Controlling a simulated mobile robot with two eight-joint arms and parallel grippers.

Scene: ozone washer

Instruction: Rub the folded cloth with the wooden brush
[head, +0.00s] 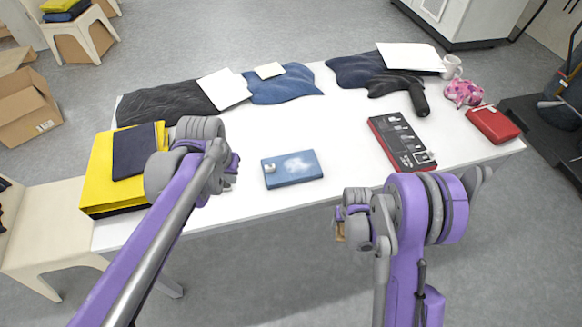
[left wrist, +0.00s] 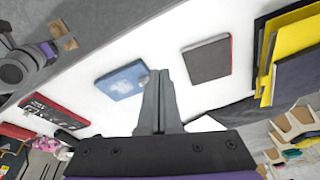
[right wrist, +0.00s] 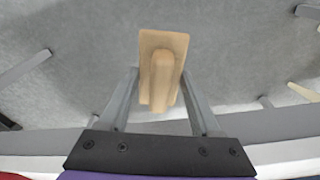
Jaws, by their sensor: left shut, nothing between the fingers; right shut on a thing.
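The folded cloth (head: 292,168) is a flat blue rectangle with a whitish patch, lying near the table's front middle. It also shows in the left wrist view (left wrist: 122,82). The wooden brush (right wrist: 160,72) is light brown, held between the fingers of my right gripper (right wrist: 160,88) over the grey floor. In the head view my right gripper (head: 345,225) is in front of the table's front edge, right of the cloth and apart from it. My left gripper (left wrist: 157,78) is shut and empty; in the head view its arm is left of the cloth, and its fingers are mostly hidden.
Yellow and dark folded items (head: 108,165) lie at the left. A red-edged black box (head: 400,142), a red pouch (head: 492,124), a pink patterned item (head: 463,92) and a mug (head: 451,66) are at the right. Dark garments (head: 165,103) line the back.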

